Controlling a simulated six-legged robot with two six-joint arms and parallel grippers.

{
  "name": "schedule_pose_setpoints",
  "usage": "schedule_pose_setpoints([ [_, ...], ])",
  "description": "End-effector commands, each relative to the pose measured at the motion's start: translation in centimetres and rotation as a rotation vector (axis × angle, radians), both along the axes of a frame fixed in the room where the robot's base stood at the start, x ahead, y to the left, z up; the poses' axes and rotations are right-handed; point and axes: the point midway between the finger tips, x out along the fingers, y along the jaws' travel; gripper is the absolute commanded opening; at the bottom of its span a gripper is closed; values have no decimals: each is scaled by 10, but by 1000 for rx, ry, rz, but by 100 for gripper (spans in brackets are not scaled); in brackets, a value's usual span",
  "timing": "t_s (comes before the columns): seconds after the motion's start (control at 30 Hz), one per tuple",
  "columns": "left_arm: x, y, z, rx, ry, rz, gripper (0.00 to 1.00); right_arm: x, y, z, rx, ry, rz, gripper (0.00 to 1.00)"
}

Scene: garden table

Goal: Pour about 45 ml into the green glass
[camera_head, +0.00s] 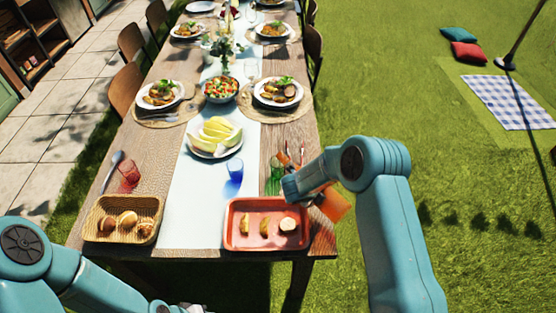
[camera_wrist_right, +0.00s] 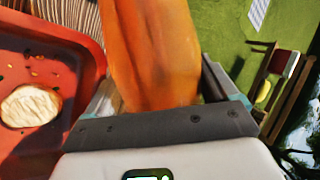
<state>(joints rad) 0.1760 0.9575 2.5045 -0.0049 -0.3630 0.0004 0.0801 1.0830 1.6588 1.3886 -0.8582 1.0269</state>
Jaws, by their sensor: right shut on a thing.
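The green glass (camera_head: 275,175) stands near the table's right edge, behind the red tray. It is partly hidden by my right arm. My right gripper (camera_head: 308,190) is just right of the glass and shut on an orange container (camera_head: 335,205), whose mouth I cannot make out. In the right wrist view the orange container (camera_wrist_right: 150,50) fills the space between the fingers. I cannot tell whether any liquid flows. No liquid level shows in the green glass. My left arm is at the bottom left, and its fingers do not show.
A red tray (camera_head: 232,241) with food pieces lies in front of the glass. A blue glass (camera_head: 235,171) stands to its left, and a red glass (camera_head: 129,173) farther left. A bread basket (camera_head: 94,232) and a plate of melon slices (camera_head: 202,153) are also near. Grass lies right of the table.

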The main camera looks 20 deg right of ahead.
Motion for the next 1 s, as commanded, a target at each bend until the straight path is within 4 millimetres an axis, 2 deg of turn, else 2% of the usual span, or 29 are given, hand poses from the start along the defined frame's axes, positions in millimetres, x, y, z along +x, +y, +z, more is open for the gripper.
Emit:
schedule_pose_setpoints([
  [1.0,0,0,11,0,0,0,43,1,0,5,-37,72,-2,22],
])
